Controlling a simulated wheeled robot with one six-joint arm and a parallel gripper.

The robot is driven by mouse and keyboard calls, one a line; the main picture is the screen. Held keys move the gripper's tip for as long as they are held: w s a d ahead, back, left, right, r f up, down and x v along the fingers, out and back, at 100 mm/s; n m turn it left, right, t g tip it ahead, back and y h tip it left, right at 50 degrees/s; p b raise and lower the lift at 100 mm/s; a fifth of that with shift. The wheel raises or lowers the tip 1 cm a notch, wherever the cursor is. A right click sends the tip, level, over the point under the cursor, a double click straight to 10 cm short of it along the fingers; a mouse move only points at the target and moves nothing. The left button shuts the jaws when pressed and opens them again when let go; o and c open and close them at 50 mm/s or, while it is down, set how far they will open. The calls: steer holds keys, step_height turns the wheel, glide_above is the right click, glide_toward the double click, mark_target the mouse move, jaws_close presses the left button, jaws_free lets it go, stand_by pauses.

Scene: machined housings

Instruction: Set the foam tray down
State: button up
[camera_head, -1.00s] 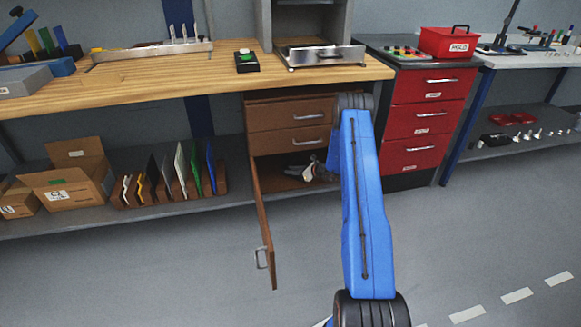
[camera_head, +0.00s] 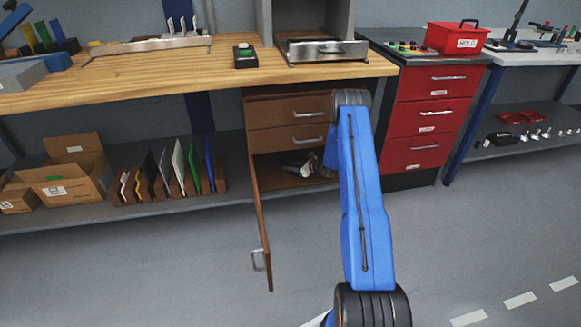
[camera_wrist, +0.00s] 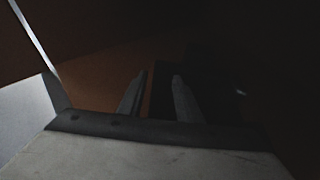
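My gripper (camera_head: 300,170) reaches into the open lower compartment of the wooden cabinet (camera_head: 290,118), below its two drawers. In the wrist view my gripper's two fingers (camera_wrist: 158,84) stand apart with a gap between them. A very dark, straight-edged shape (camera_wrist: 212,82) lies beyond and to the right of the fingers. It may be the foam tray, but the compartment is too dark to tell. I see nothing clearly clamped between the fingers. No foam tray can be made out in the head view.
The cabinet door (camera_head: 261,225) hangs open on the left of my arm. A wooden bench top (camera_head: 160,78) is above. Cardboard boxes (camera_head: 75,185) and a rack of upright folders (camera_head: 170,175) stand on the lower shelf at left. A red drawer unit (camera_head: 428,120) stands right.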

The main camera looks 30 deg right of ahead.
steer(key=shift+r, duration=0.1)
steer(key=shift+s+d+r, duration=0.1)
steer(key=shift+s+d, duration=0.05)
steer(key=v, duration=1.1)
steer(key=shift+s+d+r, duration=0.1)
steer(key=shift+s+d, duration=0.05)
steer(key=shift+s, duration=0.15)
